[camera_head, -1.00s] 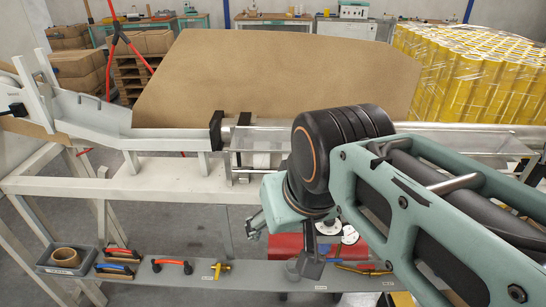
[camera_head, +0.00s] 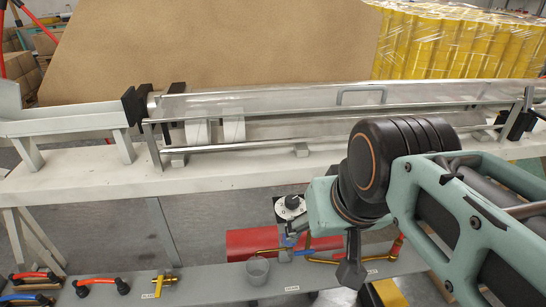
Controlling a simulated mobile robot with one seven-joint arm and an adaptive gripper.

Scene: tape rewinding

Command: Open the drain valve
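A red tank (camera_head: 245,243) sits behind the low grey shelf, with a round dial gauge (camera_head: 290,207) above it. A small fitting with blue parts (camera_head: 290,240) shows in front of the tank, left of my gripper; it is too small to tell whether it is the drain valve or how its handle is turned. My gripper (camera_head: 351,272) points down over the shelf, right of the gauge and the fitting. Only its dark fingers show, overlapping each other, so their opening is unclear. My wrist and arm hide part of the tank's right side.
A grey cup (camera_head: 257,270) stands on the shelf (camera_head: 215,283) left of my gripper. A brass tool (camera_head: 164,280) and red-handled tools (camera_head: 100,283) lie further left. Brass tools (camera_head: 370,257) lie beside the gripper. A white beam (camera_head: 90,170) and metal rails run above the shelf.

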